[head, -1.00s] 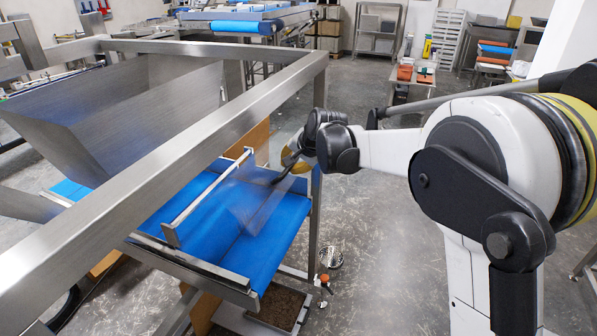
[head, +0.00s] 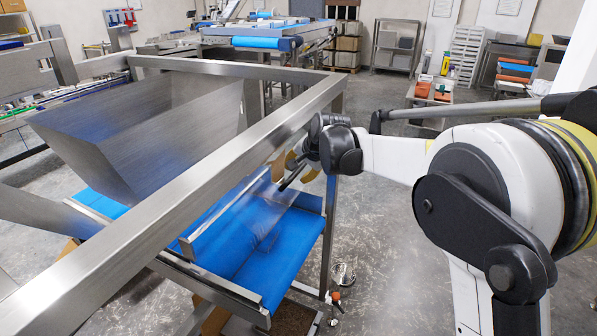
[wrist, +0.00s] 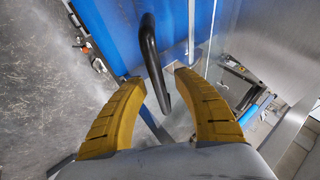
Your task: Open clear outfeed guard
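The clear outfeed guard (head: 262,226) is a see-through panel over the blue outfeed belt (head: 240,275), under the steel frame. Its clear sheet is hard to make out, so I cannot tell its exact angle. A black bar handle (wrist: 151,50) shows in the wrist view. My gripper (wrist: 158,78) has yellow fingers spread apart, with the handle seen in the gap between the tips and space on both sides. I cannot tell how deep the handle lies between them. In the head view my gripper (head: 290,172) is at the guard's right side, partly hidden by the frame and wrist.
A thick steel frame rail (head: 230,145) runs diagonally above the belt, close to my wrist. A steel hopper (head: 150,125) stands at left. A frame leg (head: 329,235) stands right of the belt. The grey floor (head: 400,250) between this leg and my arm is clear.

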